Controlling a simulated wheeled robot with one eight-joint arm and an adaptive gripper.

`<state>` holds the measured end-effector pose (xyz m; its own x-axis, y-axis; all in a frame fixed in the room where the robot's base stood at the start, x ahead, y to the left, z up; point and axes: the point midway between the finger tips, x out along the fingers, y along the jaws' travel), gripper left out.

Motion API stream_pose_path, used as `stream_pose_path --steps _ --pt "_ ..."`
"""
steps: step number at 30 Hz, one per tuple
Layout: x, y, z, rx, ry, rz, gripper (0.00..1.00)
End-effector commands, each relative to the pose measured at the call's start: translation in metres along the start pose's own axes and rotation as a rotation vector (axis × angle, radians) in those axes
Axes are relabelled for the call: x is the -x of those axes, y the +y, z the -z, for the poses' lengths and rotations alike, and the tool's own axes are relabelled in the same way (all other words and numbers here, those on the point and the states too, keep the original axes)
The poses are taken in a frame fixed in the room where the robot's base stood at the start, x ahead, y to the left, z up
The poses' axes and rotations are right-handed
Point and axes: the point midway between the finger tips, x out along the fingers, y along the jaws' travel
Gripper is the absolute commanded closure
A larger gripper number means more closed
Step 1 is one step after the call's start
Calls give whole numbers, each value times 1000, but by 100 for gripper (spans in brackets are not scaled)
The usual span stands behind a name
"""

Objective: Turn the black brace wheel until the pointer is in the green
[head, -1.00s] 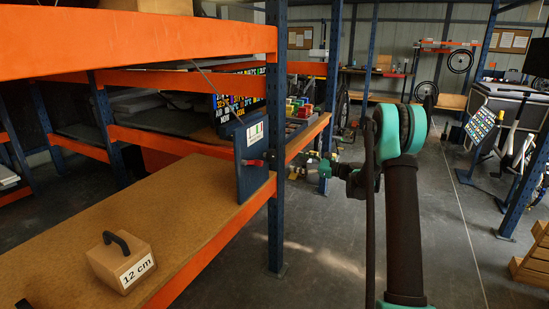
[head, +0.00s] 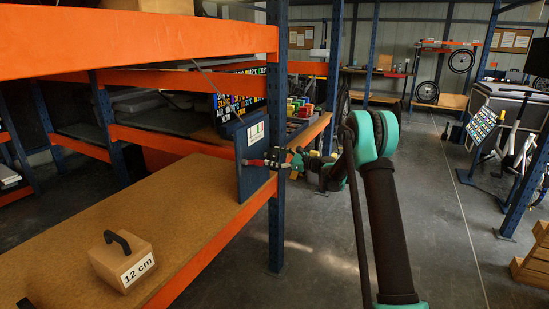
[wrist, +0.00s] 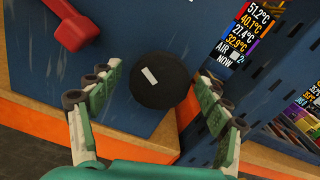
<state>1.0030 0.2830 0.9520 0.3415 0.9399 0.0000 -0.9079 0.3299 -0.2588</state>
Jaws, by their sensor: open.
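The black brace wheel (wrist: 160,80), a round disc with a short white mark, is on a blue panel in the wrist view. My gripper (wrist: 156,95) is open, its green fingers on either side of the wheel; I cannot tell whether they touch it. In the head view my gripper (head: 294,161) is at the right of the upright blue panel (head: 252,182), and the wheel is not clear there. A white card with green on it (head: 256,133) is on the panel's upper part. I cannot make out the pointer.
A red handle (wrist: 72,30) juts out left of the wheel. The orange-edged shelf (head: 190,200) carries the panel and a block marked 12 cm (head: 122,262). A blue rack post (head: 276,230) stands close to my gripper. The aisle floor (head: 320,265) is clear.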

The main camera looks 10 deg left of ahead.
Motion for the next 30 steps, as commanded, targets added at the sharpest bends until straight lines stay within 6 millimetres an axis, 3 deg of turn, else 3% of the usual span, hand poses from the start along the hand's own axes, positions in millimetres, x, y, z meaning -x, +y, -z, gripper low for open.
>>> stream_pose_path --steps 2,14,23,30 --pt "0 0 0 0 0 0 23" --pt "0 0 0 0 0 0 71" --pt "0 0 0 32 0 -1 73" --pt "0 1 0 161 0 -1 73"
